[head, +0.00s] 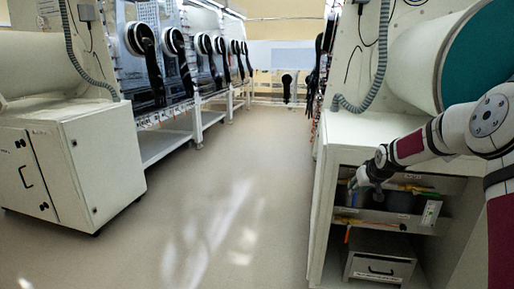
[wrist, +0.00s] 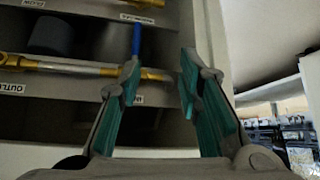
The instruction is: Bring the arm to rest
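My arm (head: 435,138) reaches in from the right edge of the head view, with white links and dark red bands. My gripper (head: 358,184) is at the open front of the right cabinet's shelves, near the left side of the opening. In the wrist view my gripper (wrist: 160,72) has its two teal-padded fingers apart, with nothing seen held between them. A yellow rod (wrist: 60,66) and a blue upright piece (wrist: 136,40) show beyond the fingertips; their exact distance from the fingers is hard to tell.
The right cabinet (head: 318,200) has shelves with dark containers and yellow items, and a grey drawer box (head: 378,265) below. A large white cylinder with a teal end (head: 478,58) hangs above. A white cabinet (head: 75,165) stands left. The aisle floor (head: 215,190) is clear.

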